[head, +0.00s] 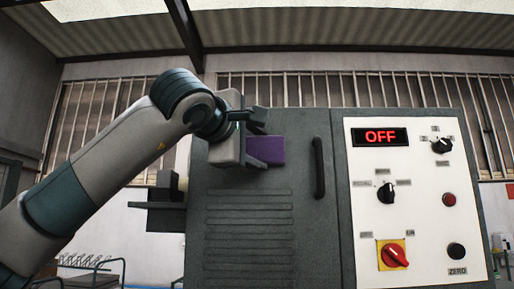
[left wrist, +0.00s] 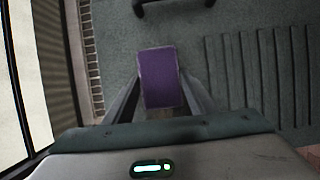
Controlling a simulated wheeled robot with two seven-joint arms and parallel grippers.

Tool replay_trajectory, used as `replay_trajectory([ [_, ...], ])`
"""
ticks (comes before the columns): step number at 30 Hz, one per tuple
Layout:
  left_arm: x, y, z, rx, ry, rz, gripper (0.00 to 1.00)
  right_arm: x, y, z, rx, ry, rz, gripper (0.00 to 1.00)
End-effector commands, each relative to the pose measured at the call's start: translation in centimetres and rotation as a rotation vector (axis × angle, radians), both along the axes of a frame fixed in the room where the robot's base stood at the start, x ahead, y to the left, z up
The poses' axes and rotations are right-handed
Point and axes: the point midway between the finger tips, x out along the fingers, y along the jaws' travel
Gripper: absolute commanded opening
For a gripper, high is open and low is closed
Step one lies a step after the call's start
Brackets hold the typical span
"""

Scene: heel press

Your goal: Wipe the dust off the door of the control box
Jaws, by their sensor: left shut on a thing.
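My left gripper (head: 258,137) is shut on a purple block-shaped pad (head: 270,151) and holds it in front of the upper part of the grey control box door (head: 240,225). The purple pad (left wrist: 160,78) also shows between the fingers in the left wrist view, with the grey door surface (left wrist: 220,55) behind it. I cannot tell whether the pad touches the door. No distinct dust patch can be made out on the door. My right gripper is not in view.
The door has a dark vertical handle (head: 319,168) at its right and raised horizontal slats low down. A white control panel (head: 420,225) with knobs, a red switch (head: 394,255) and an "OFF" display (head: 380,137) stands right of it.

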Motion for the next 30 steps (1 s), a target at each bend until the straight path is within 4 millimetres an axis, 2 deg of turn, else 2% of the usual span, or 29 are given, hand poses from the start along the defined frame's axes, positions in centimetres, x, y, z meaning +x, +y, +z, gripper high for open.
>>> replay_trajectory([
  [5,0.1,0.6,-0.1,-0.001,0.002,0.001,0.33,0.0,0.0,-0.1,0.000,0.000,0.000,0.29],
  [18,0.3,3.6,-0.1,-0.001,0.002,0.002,0.33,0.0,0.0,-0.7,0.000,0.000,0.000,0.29],
  [30,0.3,4.0,0.0,-0.001,0.001,0.002,0.33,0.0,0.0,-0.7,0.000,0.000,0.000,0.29],
])
